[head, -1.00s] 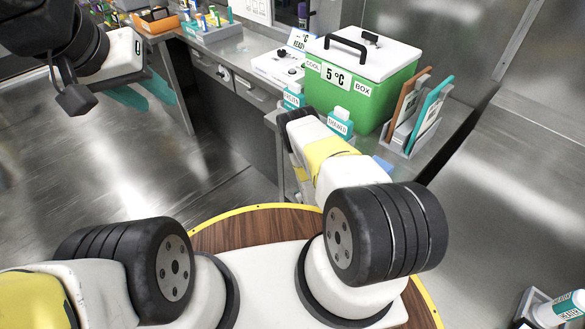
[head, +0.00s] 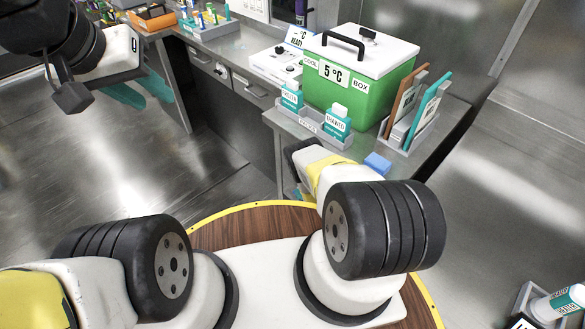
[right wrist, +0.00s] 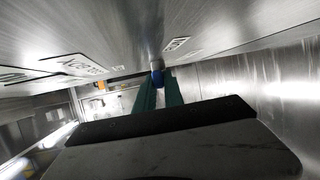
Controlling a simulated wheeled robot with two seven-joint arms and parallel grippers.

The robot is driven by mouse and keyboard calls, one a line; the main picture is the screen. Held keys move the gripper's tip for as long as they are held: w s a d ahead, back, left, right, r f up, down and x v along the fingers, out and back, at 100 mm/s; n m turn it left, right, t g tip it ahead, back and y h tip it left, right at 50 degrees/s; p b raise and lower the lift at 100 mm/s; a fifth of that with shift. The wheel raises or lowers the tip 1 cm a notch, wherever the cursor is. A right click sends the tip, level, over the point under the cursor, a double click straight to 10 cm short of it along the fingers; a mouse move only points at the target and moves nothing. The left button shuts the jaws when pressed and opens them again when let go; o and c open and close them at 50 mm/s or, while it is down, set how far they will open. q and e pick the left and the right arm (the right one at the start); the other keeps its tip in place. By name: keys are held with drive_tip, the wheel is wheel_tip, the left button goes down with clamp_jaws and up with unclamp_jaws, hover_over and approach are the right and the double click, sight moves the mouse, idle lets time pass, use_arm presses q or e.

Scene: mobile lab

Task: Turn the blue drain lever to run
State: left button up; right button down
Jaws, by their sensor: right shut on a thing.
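In the right wrist view, the blue drain lever (right wrist: 157,68) shows at the tips of my right gripper (right wrist: 158,82), below a metal surface. The two teal fingers are shut on its blue end. The rest of the lever is hard to make out. In the head view my right arm reaches down beside the counter edge, and its fingers are mostly hidden there. My left gripper (head: 142,92) hangs at the upper left with its teal fingers apart and empty, over the floor.
Pale labels (right wrist: 75,65) sit on the metal surface, too slanted to read surely. On the counter stand a green cool box (head: 345,95), a rack of upright boards (head: 410,135) and small teal-white cartons (head: 336,124). A blue block (head: 378,163) lies by the counter edge. Open floor lies left.

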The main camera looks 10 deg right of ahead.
drive_tip(key=c, duration=1.4)
unclamp_jaws()
drive_tip(key=shift+c, duration=0.2)
drive_tip(key=v, duration=0.7)
drive_tip(key=shift+s+r, duration=0.2)
drive_tip(key=shift+s, duration=0.15)
